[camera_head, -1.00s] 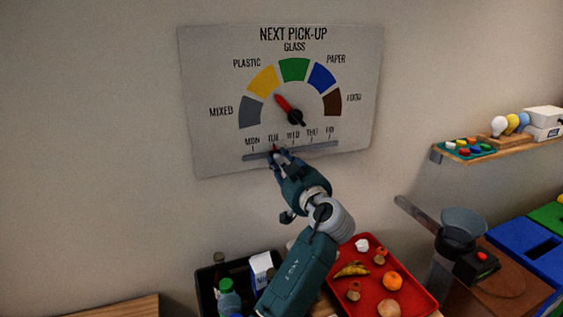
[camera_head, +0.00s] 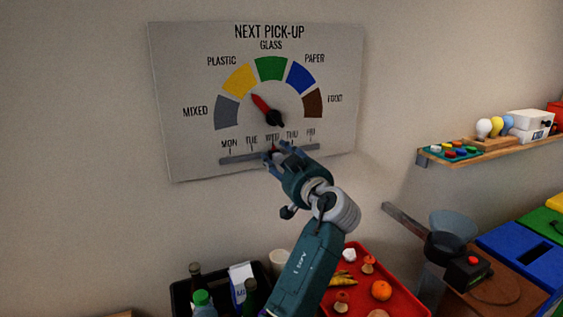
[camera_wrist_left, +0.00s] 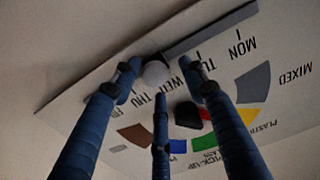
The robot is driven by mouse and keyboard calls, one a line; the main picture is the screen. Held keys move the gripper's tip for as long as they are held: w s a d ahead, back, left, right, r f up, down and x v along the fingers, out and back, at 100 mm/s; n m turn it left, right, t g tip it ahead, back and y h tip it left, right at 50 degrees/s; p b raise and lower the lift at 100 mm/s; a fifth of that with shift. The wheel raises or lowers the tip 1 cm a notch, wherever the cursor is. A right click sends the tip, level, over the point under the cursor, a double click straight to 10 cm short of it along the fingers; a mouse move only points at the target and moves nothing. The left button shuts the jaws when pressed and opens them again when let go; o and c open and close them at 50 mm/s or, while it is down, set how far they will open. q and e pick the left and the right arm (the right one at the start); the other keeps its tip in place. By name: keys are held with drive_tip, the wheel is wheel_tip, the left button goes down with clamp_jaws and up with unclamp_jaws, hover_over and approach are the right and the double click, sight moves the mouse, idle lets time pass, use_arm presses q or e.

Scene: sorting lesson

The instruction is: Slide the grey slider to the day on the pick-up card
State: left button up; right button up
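The white NEXT PICK-UP board (camera_head: 180,150) hangs on the wall with a dial; its red pointer (camera_head: 261,105) points up-left towards the yellow PLASTIC segment. Below, a grey track (camera_head: 238,158) runs under MON to FRI. The grey slider's round knob (camera_wrist_left: 156,73) shows in the left wrist view; in the head view my fingers mostly hide it, with a red mark under WED. My left gripper (camera_head: 284,151) is at the track, its fingers (camera_wrist_left: 160,84) spread around the knob with a visible gap on the right side. No separate pick-up card is seen. My right gripper is out of view.
Below stand a dark crate (camera_head: 180,290) with bottles and a carton, and a red tray (camera_head: 397,297) with food items. A wall shelf (camera_head: 480,154) with bulbs is at right, near a scale-like device (camera_head: 452,240) and coloured bins (camera_head: 517,243). The wall around the board is clear.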

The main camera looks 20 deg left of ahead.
use_arm(q)
drive_tip(key=shift+f, duration=0.2)
drive_tip(key=shift+s+d, duration=0.3)
drive_tip(key=shift+d, duration=0.2)
drive_tip(key=v, duration=0.6)
drive_tip(key=shift+s+d, duration=0.1)
drive_tip(key=shift+s, duration=0.05)
